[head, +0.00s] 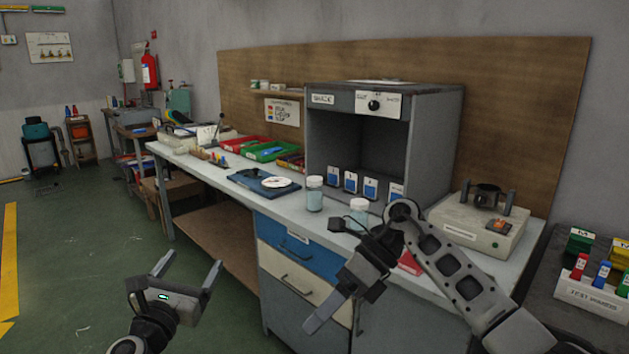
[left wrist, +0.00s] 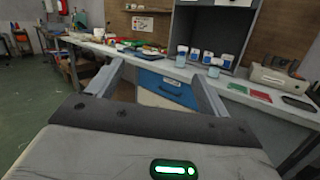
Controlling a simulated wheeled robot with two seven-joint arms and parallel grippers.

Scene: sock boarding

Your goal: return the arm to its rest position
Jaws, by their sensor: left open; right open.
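My left gripper (head: 193,262) is open and empty over the green floor, in front of the workbench. In the left wrist view its two fingers (left wrist: 155,72) stand wide apart with nothing between them. My right gripper (head: 334,324) is open and points down in front of the bench drawers, with its arm reaching in from the right across the bench's front. I see nothing between its fingers. The workbench (head: 220,175) stands beyond both grippers. Part of its right front is hidden behind my right arm.
Two jars (head: 314,195) stand near the bench's front edge, one close to my right arm. A grey open-fronted cabinet (head: 437,140), a cream device (head: 470,235) and a blue board (head: 250,180) are on the bench. A marker rack (head: 595,295) is at right. The left floor is clear.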

